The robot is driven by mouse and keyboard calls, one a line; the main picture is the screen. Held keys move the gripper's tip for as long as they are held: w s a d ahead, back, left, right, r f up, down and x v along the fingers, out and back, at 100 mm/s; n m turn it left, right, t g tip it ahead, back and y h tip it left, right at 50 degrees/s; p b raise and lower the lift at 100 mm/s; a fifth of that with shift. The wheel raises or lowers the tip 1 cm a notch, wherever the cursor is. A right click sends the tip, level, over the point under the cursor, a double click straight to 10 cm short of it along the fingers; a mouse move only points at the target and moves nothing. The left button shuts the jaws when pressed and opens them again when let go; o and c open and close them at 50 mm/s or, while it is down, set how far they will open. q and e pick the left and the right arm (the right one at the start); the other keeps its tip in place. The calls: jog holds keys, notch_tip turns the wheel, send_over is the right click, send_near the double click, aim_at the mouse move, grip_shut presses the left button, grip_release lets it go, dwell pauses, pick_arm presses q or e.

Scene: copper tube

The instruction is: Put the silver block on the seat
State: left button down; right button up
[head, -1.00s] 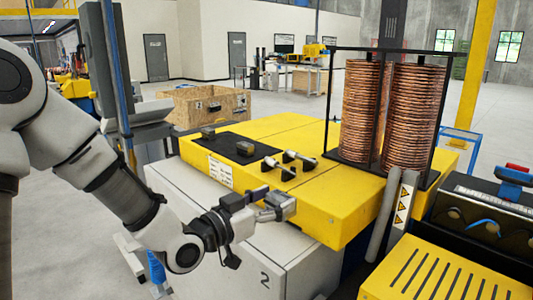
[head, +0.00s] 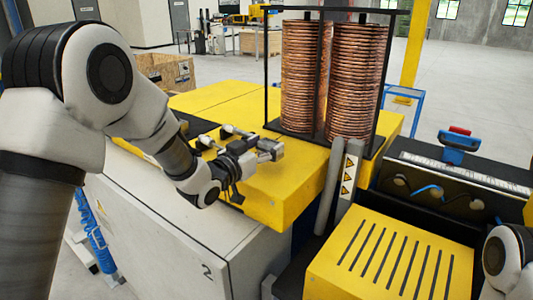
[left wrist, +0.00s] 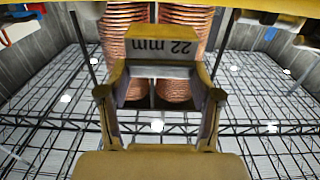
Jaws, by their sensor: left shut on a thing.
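My left gripper (head: 258,153) is shut on the silver block (head: 271,149), above the yellow table (head: 285,192) near its front right side. In the left wrist view the block (left wrist: 162,47) sits between both fingertips and bears the marking "22 mm". The gripper frame (left wrist: 160,78) shows below it there. Two silver rod-like fittings (head: 232,131) stand on the table just behind and left of the gripper. I cannot tell for certain which part is the seat; my arm hides part of the table. My right gripper is not in view.
Copper coils (head: 350,80) stand in a black frame behind the gripper. Grey posts with warning signs (head: 345,180) rise at the table's right corner. A slotted yellow cover (head: 390,255) and a black machine with a blue handle (head: 459,141) are at right.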

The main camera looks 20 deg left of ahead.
pick_arm(q)
jog(key=shift+w+d+r, duration=0.1)
jog(key=shift+w, duration=0.35)
jog(key=shift+w+d+f, duration=0.1)
jog(key=shift+f, duration=0.2)
jog(key=f+b, duration=0.2)
jog(key=shift+s+f, duration=0.3)
jog(key=shift+f, duration=0.1)
jog(key=shift+w+f, duration=0.1)
jog(key=shift+w, duration=0.2)
jog(key=shift+c, duration=1.1)
grip_release()
jog(key=shift+s, duration=0.25)
